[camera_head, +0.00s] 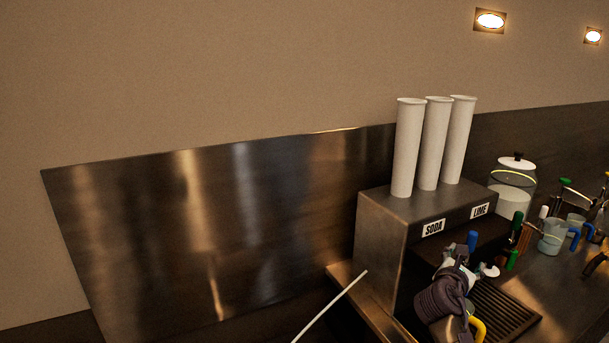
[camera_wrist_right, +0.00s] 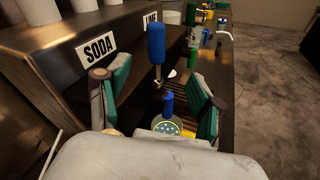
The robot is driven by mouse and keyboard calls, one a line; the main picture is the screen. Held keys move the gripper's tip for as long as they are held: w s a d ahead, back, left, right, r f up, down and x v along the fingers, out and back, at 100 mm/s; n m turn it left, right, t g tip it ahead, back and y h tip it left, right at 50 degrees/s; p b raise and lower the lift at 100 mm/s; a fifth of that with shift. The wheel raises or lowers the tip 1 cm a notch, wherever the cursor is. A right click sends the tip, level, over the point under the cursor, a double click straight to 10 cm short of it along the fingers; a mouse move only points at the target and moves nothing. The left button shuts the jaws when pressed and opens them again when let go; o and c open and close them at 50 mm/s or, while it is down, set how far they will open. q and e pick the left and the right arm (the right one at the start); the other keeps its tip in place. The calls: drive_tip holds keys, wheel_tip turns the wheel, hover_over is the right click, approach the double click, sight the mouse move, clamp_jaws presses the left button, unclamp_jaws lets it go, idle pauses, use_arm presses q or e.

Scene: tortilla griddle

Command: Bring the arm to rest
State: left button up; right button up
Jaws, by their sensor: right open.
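My right gripper (camera_wrist_right: 160,85) is open in the right wrist view, its two green-padded fingers spread apart with nothing gripped between them. A smaller blue-topped item (camera_wrist_right: 167,103) and a round dotted disc (camera_wrist_right: 166,127) show lower, between the fingers. In the head view my dark right wrist (camera_head: 440,298) is in front of the dispenser's drip grate; its fingertips are hard to make out. My left gripper is in neither view.
The steel dispenser (camera_head: 380,240) labelled SODA and LIME carries three white cup stacks (camera_head: 434,145). To its right are a lidded clear jar (camera_head: 513,190), a clear jug (camera_head: 552,237) and several coloured handles. A slotted drip grate (camera_head: 505,312) lies near my wrist. A thin pale rod (camera_head: 330,305) slants at lower middle.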

drive_tip(key=s+a+f+m+g+y, duration=0.25)
drive_tip(key=s+a+f+m, duration=0.3)
drive_tip(key=s+f, duration=0.35)
drive_tip(key=s+a+f+m+g+y, duration=0.1)
drive_tip(key=s+a+f+m+y, duration=0.25)
drive_tip(key=s+f+m, duration=0.4)
drive_tip(key=s+a+f+m+g+y, duration=0.25)
drive_tip(key=s+a+m, duration=0.3)
drive_tip(key=s, duration=0.65)
drive_tip(key=s+a+f+m+g+y, duration=0.3)
drive_tip(key=s+a, duration=0.4)
drive_tip(key=s, duration=0.6)
wheel_tip(320, 180, down, 33)
drive_tip(key=s+b, duration=0.1)
drive_tip(key=b, duration=0.7)
drive_tip(key=s+d+f+g+b, duration=0.1)
drive_tip(key=s+f+b, duration=0.2)
drive_tip(key=s+f, duration=0.5)
drive_tip(key=s+d+f+b, duration=0.2)
drive_tip(key=s+f, duration=0.6)
drive_tip(key=f, duration=0.6)
drive_tip(key=shift+s+g+b, duration=0.35)
drive_tip(key=shift+g+b, duration=0.05)
drive_tip(key=shift+b, duration=0.35)
